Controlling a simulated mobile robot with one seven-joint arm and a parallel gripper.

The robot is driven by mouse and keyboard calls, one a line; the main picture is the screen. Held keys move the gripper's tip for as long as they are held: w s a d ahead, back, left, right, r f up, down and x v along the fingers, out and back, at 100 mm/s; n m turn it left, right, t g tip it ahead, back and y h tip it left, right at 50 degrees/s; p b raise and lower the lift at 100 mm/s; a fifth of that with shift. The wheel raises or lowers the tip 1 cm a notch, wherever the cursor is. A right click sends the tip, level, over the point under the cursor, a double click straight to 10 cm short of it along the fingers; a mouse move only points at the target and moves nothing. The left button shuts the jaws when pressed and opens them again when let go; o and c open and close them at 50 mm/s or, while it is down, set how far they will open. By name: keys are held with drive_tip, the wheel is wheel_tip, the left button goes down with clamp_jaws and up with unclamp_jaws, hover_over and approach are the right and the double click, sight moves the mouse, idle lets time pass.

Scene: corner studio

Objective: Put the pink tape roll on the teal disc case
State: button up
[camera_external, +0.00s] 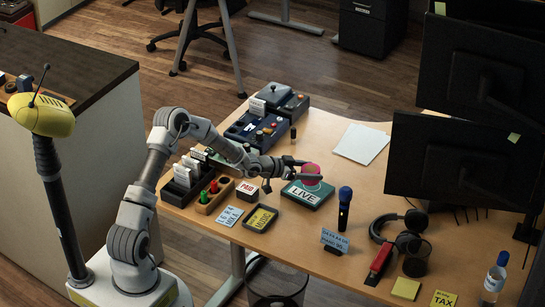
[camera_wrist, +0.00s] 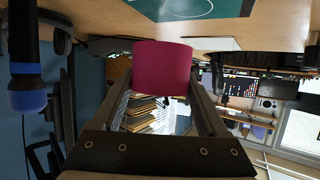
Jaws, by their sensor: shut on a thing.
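The pink tape roll (camera_external: 312,169) is held between the two fingers of my gripper (camera_external: 299,170), which reaches in level from the left. In the wrist view the roll (camera_wrist: 162,68) fills the space between the fingertips. The teal disc case (camera_external: 308,196), marked LIVE, lies on the wooden desk below the roll. Its teal face also shows at the top edge of the wrist view (camera_wrist: 180,8), with a visible gap to the roll. The roll overlaps the case's back part in the external view, seemingly a little above it.
A blue-topped microphone (camera_external: 345,202) stands right of the case. Headphones (camera_external: 398,225) and monitors (camera_external: 455,160) are farther right. White paper (camera_external: 361,144) lies behind.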

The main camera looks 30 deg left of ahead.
drive_tip(key=shift+w+a+f, duration=0.5)
drive_tip(key=shift+w+a, duration=0.1)
drive_tip(key=shift+w, duration=0.05)
drive_tip(key=shift+f, duration=0.2)
drive_tip(key=shift+f+b, duration=0.45)
drive_tip(key=shift+f, duration=1.35)
drive_tip(key=shift+f, duration=0.1)
drive_tip(key=shift+f, duration=0.15)
drive_tip(key=o, duration=1.3)
drive_tip(key=shift+o, duration=0.2)
